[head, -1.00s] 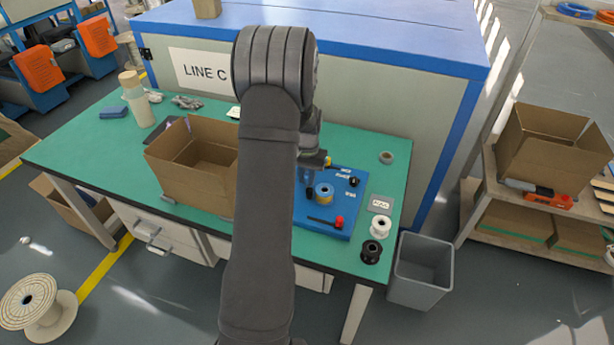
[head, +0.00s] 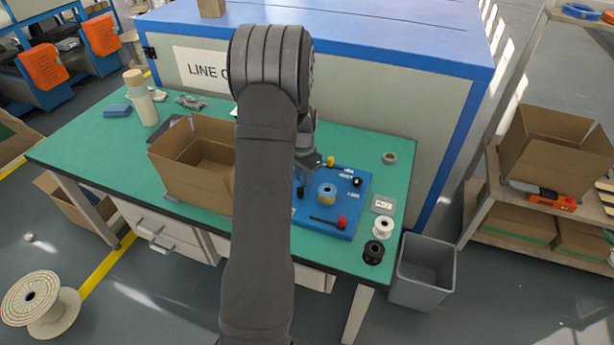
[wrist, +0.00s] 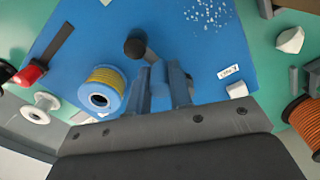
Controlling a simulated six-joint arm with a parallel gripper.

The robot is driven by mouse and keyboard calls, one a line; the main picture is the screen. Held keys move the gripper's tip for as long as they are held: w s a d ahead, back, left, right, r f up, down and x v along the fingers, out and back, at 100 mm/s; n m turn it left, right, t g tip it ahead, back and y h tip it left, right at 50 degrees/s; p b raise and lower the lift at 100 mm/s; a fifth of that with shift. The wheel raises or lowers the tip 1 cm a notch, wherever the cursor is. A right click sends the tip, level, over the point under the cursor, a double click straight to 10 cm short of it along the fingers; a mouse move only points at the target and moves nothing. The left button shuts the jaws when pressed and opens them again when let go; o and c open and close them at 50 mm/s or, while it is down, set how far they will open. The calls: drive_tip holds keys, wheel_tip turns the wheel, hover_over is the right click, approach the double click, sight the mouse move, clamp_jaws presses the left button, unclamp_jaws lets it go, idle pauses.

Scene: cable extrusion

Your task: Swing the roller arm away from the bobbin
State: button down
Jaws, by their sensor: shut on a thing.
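The bobbin (head: 327,191), wound with yellow wire between blue flanges, stands on the blue board (head: 358,205); it also shows in the wrist view (wrist: 102,88). The roller arm carries a dark round end (wrist: 135,47), which stands apart from the bobbin with bare blue board between them. In the head view this dark end (head: 300,190) is left of the bobbin. My gripper (wrist: 162,85) is shut on the roller arm beside the bobbin. The fingers hide part of the arm, and my arm link covers much of the gripper in the head view.
A dark bar with a red knob (head: 342,223), a black knob (head: 357,181) and a yellow knob (head: 331,160) are on the board. A white spool (head: 383,227) and a black spool (head: 373,252) stand to its right. A cardboard box (head: 195,165) stands to its left.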

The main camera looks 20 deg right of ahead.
drive_tip(key=m, duration=0.1)
drive_tip(key=w+a+m, duration=0.1)
drive_tip(key=m, duration=0.1)
drive_tip(key=shift+w+a, duration=0.1)
drive_tip(key=shift+w+a+m, duration=0.15)
drive_tip(key=shift+w+m, duration=0.15)
drive_tip(key=shift+m, duration=0.4)
drive_tip(key=shift+w+a+m, duration=0.1)
drive_tip(key=shift+w+m, duration=0.15)
drive_tip(key=shift+m, duration=0.45)
drive_tip(key=c, duration=1.3)
unclamp_jaws()
drive_tip(key=shift+r, duration=0.1)
wheel_tip(320, 180, up, 17)
drive_tip(key=shift+r, duration=0.15)
wheel_tip(320, 180, down, 18)
drive_tip(key=shift+r, duration=0.25)
